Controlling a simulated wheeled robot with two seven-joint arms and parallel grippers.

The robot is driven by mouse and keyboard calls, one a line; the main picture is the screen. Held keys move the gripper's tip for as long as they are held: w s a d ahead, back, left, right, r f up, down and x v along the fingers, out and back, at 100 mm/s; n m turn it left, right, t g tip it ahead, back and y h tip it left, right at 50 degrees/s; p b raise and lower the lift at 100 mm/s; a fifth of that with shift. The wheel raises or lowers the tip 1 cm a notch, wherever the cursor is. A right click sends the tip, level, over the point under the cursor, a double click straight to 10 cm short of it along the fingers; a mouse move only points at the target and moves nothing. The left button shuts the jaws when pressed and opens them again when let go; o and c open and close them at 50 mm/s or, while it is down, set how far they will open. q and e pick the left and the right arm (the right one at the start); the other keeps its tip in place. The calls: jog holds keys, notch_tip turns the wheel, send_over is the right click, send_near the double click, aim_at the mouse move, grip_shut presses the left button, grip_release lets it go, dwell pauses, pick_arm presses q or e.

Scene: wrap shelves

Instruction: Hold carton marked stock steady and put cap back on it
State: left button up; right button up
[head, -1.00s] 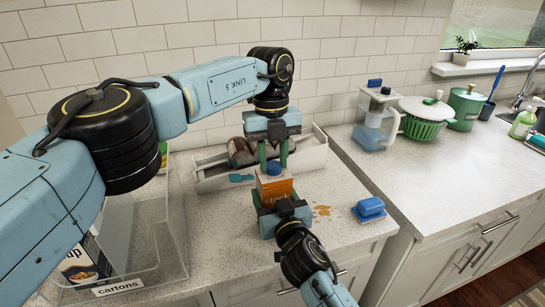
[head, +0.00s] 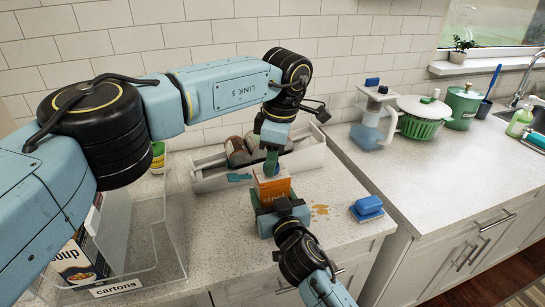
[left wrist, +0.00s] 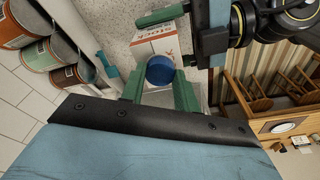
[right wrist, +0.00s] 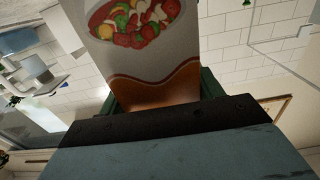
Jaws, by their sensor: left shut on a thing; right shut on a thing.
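The stock carton (head: 272,188), orange and white, stands upright near the counter's front edge. Its printed face with a bowl of vegetables fills the right wrist view (right wrist: 150,55). My right gripper (head: 281,207) is shut on the carton's lower part from the front. My left gripper (head: 271,168) points down over the carton's top, shut on the blue cap (left wrist: 160,69). In the left wrist view the cap sits between the green fingers, over the carton's top (left wrist: 163,42). In the head view a finger mostly hides it. I cannot tell if it is seated.
A clear bin labelled cartons (head: 118,287) with a soup carton (head: 78,262) stands at left. A grey-white rack (head: 308,153) with cans lies behind. A blue sponge (head: 368,207) and a brown spill (head: 320,209) are right of the carton. A water jug (head: 372,125) stands farther right.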

pick_arm(q)
jog(key=m, duration=0.4)
jog(key=shift+t, duration=0.3)
pick_arm(e)
jog(key=shift+f, duration=0.1)
pick_arm(q)
jog(key=m, duration=0.6)
jog(key=shift+a+h, duration=0.1)
jog(key=shift+h, duration=0.3)
jog(key=m, duration=0.4)
jog(key=shift+s+t, duration=0.1)
jog(key=shift+t, duration=0.2)
jog(key=m+h, duration=0.1)
jog(key=m, duration=0.3)
jog(key=shift+a+m, duration=0.1)
jog(key=shift+m, duration=0.2)
jog(key=o, duration=1)
jog(key=r, duration=0.4)
jog(key=s+r, duration=0.1)
jog(key=r, duration=0.7)
jog(key=shift+s+a, duration=0.15)
jog(key=shift+s, duration=0.1)
pick_arm(e)
jog(key=o, duration=2)
jog(key=shift+c, duration=0.2)
